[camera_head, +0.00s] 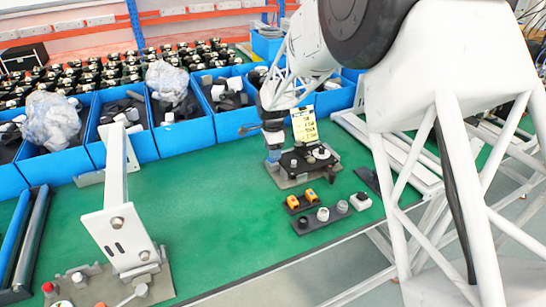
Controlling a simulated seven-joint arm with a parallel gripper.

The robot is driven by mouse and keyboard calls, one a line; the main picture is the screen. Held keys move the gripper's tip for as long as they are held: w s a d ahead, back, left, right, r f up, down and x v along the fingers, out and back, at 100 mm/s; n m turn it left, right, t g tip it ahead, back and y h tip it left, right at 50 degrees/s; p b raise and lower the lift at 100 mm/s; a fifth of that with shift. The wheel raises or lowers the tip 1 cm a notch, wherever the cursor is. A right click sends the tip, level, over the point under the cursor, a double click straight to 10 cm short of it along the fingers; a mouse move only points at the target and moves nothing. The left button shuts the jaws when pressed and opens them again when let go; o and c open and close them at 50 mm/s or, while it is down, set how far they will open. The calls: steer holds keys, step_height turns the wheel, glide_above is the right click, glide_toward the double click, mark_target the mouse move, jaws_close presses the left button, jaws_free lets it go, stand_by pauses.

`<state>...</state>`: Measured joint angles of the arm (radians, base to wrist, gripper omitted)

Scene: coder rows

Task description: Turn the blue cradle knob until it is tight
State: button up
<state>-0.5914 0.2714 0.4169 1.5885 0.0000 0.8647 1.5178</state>
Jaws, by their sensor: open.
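My gripper (273,140) points down at the left side of a black fixture (300,165) on a grey base plate (290,182). A small blue part, likely the blue cradle knob (273,156), shows right below the gripper at the plate's left edge. The gripper is open. At this size I cannot tell whether its fingers are around the knob or touch it. A white round part (320,153) sits on top of the fixture.
Blue bins (135,150) with parts line the back of the green table (215,215). A yellow label card (304,124) stands behind the fixture. Small racks (322,222) with knobs lie in front. A white bracket (120,220) stands at front left. The middle is clear.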

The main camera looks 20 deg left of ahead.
steer(key=shift+r, duration=1.35)
steer(key=shift+d, duration=0.1)
steer(key=shift+d+r, duration=0.2)
steer(key=shift+r, duration=0.05)
steer(key=s+d+r+n, duration=0.2)
steer(key=s+d+r, duration=0.3)
steer(key=d, duration=0.5)
steer(key=s+d+r+n+t, duration=0.1)
steer(key=s+d+r, duration=0.4)
steer(key=d, duration=0.4)
steer(key=s+d+r+n, duration=0.2)
steer(key=s+d+r, duration=0.1)
steer(key=d+r, duration=0.55)
steer(key=s+d+n, duration=0.2)
steer(key=s+d, duration=0.8)
steer(key=s, duration=0.4)
steer(key=s+d+f+n+t, duration=0.1)
steer(key=s+d+n, duration=0.2)
steer(key=s+d, duration=0.6)
steer(key=s, duration=0.5)
steer(key=shift+d+t, duration=0.3)
steer(key=shift+d, duration=0.05)
